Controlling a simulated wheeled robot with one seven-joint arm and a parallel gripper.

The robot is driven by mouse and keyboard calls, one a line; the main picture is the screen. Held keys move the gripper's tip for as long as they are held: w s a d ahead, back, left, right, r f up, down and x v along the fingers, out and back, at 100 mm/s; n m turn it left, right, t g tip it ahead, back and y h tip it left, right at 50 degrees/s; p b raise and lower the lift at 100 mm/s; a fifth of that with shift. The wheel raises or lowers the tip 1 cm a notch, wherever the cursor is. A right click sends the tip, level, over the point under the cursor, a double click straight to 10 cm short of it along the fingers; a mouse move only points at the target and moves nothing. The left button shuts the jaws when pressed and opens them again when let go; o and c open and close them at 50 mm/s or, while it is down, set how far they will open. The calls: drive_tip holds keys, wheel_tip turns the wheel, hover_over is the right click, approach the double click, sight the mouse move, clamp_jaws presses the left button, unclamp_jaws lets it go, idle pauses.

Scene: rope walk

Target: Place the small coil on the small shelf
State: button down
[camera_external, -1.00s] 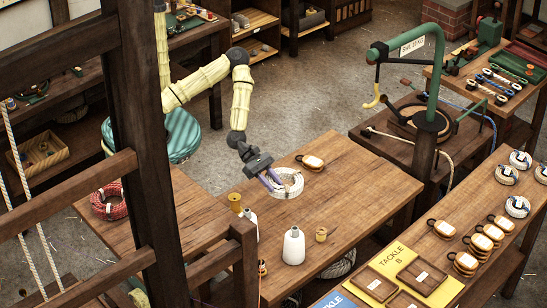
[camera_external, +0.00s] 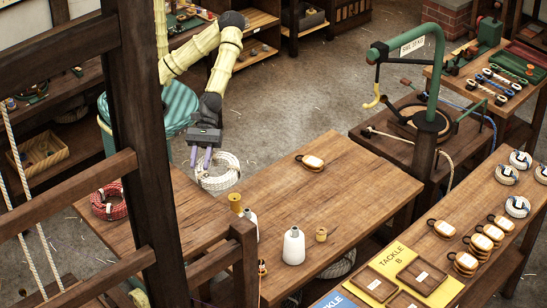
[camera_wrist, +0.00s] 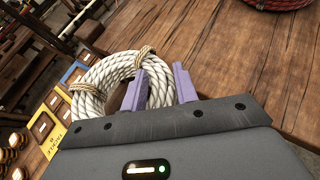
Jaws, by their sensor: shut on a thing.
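A white rope coil (camera_external: 229,172) with tan ties hangs from my gripper (camera_external: 200,161) at the far left edge of the long wooden table. My gripper is shut on one side of its ring. In the wrist view the coil (camera_wrist: 94,76) fills the left, with one side between the purple fingers (camera_wrist: 160,88). The coil is held clear of the table. Low wooden shelves (camera_external: 256,22) stand at the back of the room; I cannot tell which one is the small shelf.
A red coil (camera_external: 108,203) lies on the table's left part. A dark post (camera_external: 147,150) crosses the outside view. The floor (camera_external: 290,100) behind the table is open.

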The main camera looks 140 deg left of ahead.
drive_tip(key=s+d+r+m+g+h+p, duration=0.2)
drive_tip(key=s+d+r+m+g+p, duration=0.2)
drive_tip(key=s+d+r, duration=0.5)
drive_tip(key=s+d+m+g, duration=0.1)
drive_tip(key=d, duration=0.2)
drive_tip(key=shift+m+h, duration=0.3)
drive_tip(key=shift+m, duration=0.1)
drive_tip(key=shift+s, duration=0.1)
drive_tip(key=m+g+b, duration=0.1)
drive_tip(key=g, duration=0.1)
drive_tip(key=s+a+m+g+b, duration=0.1)
drive_tip(key=g, duration=0.1)
drive_tip(key=s+a+m+g+b, duration=0.1)
drive_tip(key=m+g, duration=0.1)
drive_tip(key=shift+s+a+r+h, duration=0.1)
drive_tip(key=shift+s+r+h, duration=0.15)
drive_tip(key=shift+h, duration=0.15)
